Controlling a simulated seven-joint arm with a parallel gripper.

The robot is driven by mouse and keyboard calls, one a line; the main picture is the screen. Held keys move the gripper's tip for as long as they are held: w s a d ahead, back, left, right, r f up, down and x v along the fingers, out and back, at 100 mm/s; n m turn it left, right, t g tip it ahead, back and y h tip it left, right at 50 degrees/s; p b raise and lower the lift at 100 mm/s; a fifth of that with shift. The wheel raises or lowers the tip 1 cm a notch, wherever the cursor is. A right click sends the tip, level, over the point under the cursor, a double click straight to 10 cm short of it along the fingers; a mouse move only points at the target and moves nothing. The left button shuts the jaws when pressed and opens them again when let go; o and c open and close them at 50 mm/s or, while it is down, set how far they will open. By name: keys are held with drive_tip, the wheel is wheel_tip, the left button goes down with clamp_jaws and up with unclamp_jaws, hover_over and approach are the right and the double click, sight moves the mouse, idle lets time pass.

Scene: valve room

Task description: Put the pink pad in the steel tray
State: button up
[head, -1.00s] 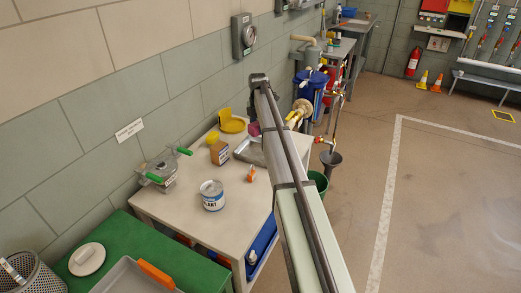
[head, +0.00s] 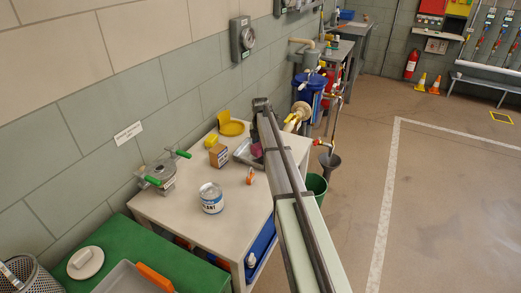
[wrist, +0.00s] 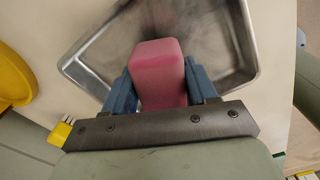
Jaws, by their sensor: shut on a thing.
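The pink pad (wrist: 158,72) is between the two blue fingers of my gripper (wrist: 161,88) in the wrist view. The gripper is shut on it. The steel tray (wrist: 92,62) lies behind the pad in that view, and the pad is over its inside. In the head view the pad (head: 257,149) shows as a small pink patch at the tray (head: 241,153), partly hidden by my arm. I cannot tell whether the pad touches the tray floor.
The table (head: 180,208) also bears a brown box (head: 218,156), a yellow dish (head: 231,128), a white can (head: 211,198), a small orange item (head: 250,176) and a green-handled device (head: 160,174). A green bucket (head: 317,187) stands right of the table.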

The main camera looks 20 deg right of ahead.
sight(260, 144)
drive_tip(key=shift+f, duration=0.75)
drive_tip(key=shift+f, duration=0.15)
drive_tip(key=o, duration=1)
wheel_tip(260, 144, up, 12)
drive_tip(key=shift+r, duration=0.2)
